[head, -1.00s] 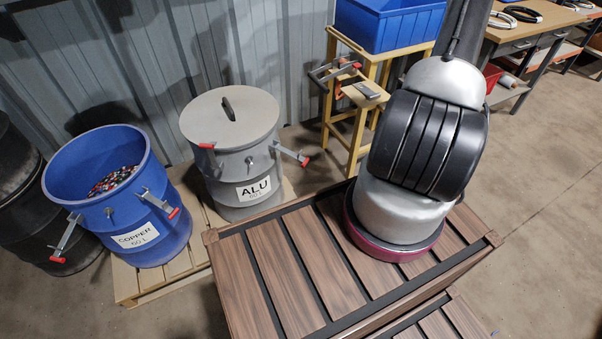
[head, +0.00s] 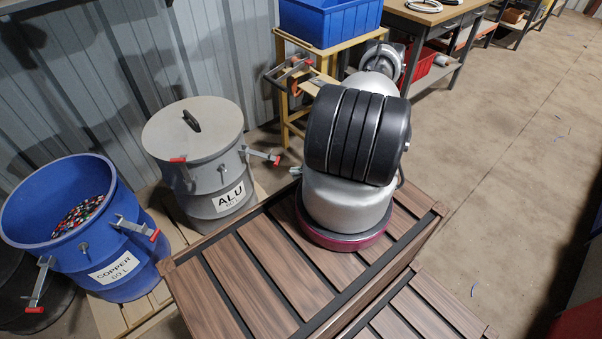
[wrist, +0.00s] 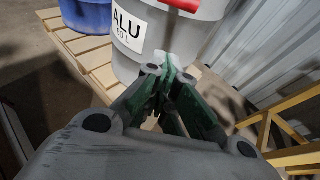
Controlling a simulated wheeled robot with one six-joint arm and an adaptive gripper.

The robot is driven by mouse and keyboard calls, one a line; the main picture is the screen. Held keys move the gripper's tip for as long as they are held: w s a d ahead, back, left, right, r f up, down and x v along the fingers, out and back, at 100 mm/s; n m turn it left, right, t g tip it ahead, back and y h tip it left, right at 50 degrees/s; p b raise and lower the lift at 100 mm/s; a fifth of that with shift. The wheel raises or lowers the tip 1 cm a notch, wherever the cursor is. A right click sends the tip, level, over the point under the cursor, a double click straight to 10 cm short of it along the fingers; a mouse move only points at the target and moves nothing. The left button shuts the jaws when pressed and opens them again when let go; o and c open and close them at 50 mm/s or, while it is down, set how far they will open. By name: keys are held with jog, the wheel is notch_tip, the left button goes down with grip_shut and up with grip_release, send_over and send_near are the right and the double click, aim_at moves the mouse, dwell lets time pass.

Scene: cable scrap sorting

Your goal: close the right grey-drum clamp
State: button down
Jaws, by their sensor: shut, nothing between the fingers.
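The grey drum (head: 222,180), labelled ALU, stands left of centre in the head view with its grey lid (head: 195,125) on. Its right clamp (head: 262,155) sticks out sideways from the wall, with a red grip at its end. Its left clamp (head: 184,172) has its red grip up near the rim. In the wrist view the drum (wrist: 150,50) fills the top middle, and a red grip (wrist: 180,4) crosses the top edge. My gripper (wrist: 165,76) is shut and empty, pointing at the drum's lower side. My gripper is not visible in the head view.
The blue COPPER drum (head: 90,235), open with scrap inside, stands left on the same pallet (head: 150,312). A yellow stand (head: 285,115) with a blue bin (head: 330,22) and a clamp-like part is behind my arm. A workbench (head: 440,20) is further back. Floor at right is clear.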

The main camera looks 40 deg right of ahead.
jog(key=shift+w+a+r, duration=0.35)
jog(key=shift+w+a, duration=0.2)
jog(key=shift+w, duration=0.15)
jog(key=shift+w+a+r, duration=0.3)
jog(key=shift+w+a, duration=0.3)
jog(key=shift+w, duration=0.15)
jog(key=shift+w+a+r, duration=0.35)
jog(key=shift+w+a, duration=0.2)
jog(key=shift+w, duration=0.15)
